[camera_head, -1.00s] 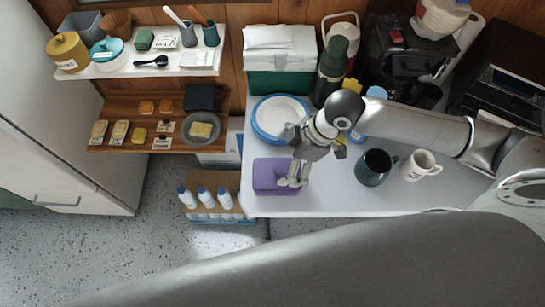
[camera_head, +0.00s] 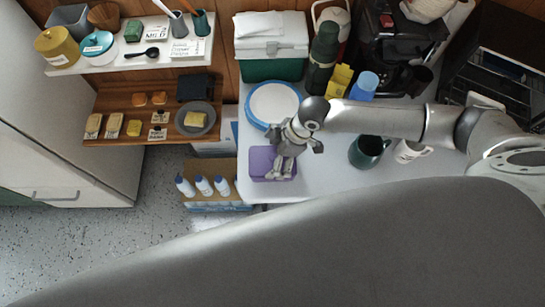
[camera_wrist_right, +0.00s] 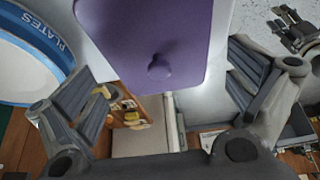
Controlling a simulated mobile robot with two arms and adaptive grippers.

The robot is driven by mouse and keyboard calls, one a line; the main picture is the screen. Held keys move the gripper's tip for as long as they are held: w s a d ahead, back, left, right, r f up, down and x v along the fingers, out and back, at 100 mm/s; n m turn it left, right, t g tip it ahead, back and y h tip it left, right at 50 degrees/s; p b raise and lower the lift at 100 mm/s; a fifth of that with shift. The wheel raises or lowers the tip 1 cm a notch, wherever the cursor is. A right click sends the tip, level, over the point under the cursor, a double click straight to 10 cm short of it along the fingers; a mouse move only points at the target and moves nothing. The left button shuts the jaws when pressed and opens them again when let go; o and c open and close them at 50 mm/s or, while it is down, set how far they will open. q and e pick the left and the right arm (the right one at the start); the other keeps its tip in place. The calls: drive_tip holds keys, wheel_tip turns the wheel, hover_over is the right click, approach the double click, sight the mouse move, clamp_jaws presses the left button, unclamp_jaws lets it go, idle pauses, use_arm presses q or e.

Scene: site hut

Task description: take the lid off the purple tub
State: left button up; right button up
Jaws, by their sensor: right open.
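The purple tub (camera_head: 260,160) stands near the front left corner of the white table. Its purple lid is on, with a small round knob (camera_wrist_right: 158,67) in the wrist view. My right gripper (camera_head: 281,171) is above the tub and hides part of it in the head view. In the wrist view its two fingers are spread wide, one on each side of the lid, with nothing between them touching. A grey gripper, apparently my left one (camera_wrist_right: 291,28), shows at the upper right of the wrist view; its opening is unclear.
A blue-rimmed plate container (camera_head: 252,118) is close behind the tub. A dark green mug (camera_head: 365,152) and a white mug (camera_head: 408,151) stand to the right. A green box with a white lid (camera_head: 271,66) and a flask (camera_head: 322,60) are at the back.

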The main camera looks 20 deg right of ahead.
drive_tip(key=shift+w+a+f, duration=0.1)
drive_tip(key=shift+a+f, duration=0.15)
drive_tip(key=shift+f, duration=0.4)
drive_tip(key=shift+c, duration=0.3)
drive_tip(key=c, duration=0.7)
drive_tip(key=shift+r, duration=0.1)
